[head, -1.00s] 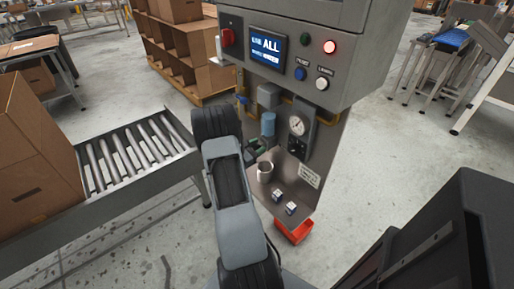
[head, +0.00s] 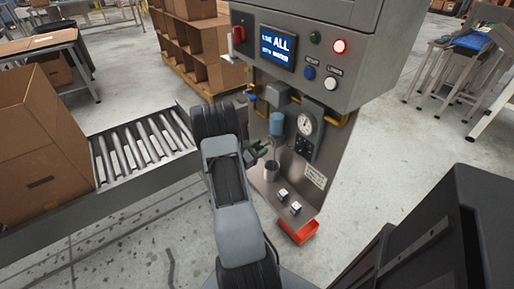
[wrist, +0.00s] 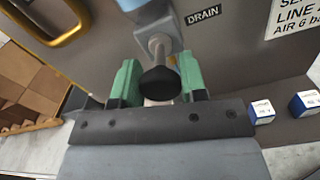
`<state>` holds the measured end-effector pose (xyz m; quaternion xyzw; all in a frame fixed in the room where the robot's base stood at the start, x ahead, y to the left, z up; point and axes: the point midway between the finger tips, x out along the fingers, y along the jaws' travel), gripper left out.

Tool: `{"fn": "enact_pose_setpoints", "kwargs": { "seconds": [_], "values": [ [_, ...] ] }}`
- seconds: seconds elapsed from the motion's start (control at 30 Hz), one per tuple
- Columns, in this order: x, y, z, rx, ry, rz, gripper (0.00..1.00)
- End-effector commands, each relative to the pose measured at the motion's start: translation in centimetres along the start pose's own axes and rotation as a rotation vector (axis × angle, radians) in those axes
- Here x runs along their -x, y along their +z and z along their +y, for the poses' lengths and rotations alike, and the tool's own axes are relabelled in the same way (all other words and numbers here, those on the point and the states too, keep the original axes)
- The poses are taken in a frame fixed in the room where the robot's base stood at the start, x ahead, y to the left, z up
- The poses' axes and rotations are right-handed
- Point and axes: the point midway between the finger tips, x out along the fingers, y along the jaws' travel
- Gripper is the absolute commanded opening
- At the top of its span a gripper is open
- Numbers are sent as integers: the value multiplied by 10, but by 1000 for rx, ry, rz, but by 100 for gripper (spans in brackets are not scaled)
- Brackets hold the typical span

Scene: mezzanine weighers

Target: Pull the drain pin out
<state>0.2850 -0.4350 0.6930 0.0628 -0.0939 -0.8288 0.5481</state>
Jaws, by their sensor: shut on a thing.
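The drain pin (wrist: 160,84) has a black round knob and shows in the wrist view between the green fingers of my gripper (wrist: 158,88), which is shut on it. A metal stem or fitting (wrist: 157,45) shows right behind the knob, below the blue bowl (wrist: 172,15). I cannot tell whether the pin is still seated there. A DRAIN label (wrist: 203,16) is to its right. In the head view my gripper (head: 262,150) is just left of and below the blue bowl (head: 277,123); the pin is too small to make out there.
A metal cup (head: 270,172) stands on the machine's ledge below my gripper. A gauge (head: 305,124) is right of the bowl. A roller conveyor (head: 140,150) with a carton runs at left.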

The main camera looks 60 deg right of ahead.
Motion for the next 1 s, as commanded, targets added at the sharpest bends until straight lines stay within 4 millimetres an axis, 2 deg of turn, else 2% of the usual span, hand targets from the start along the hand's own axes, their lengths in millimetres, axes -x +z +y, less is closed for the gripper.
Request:
{"fn": "enact_pose_setpoints", "kwargs": {
  "seconds": [0.1, 0.13, 0.37, 0.6, 0.73, 0.87, 1.0],
  "values": [
    [3, -1, 0, 4, 3, 2, 0],
    [3, -1, 0, 4, 4, 2, 42],
    [1, -1, -1, 3, -1, 1, 64],
    [1, 0, -1, 3, -2, 0, 65],
    [9, 0, 0, 3, 0, 1, 65],
    [30, 0, 1, 4, 4, 2, 65],
    [60, 0, 1, 3, 6, 3, 65]
  ]
}}
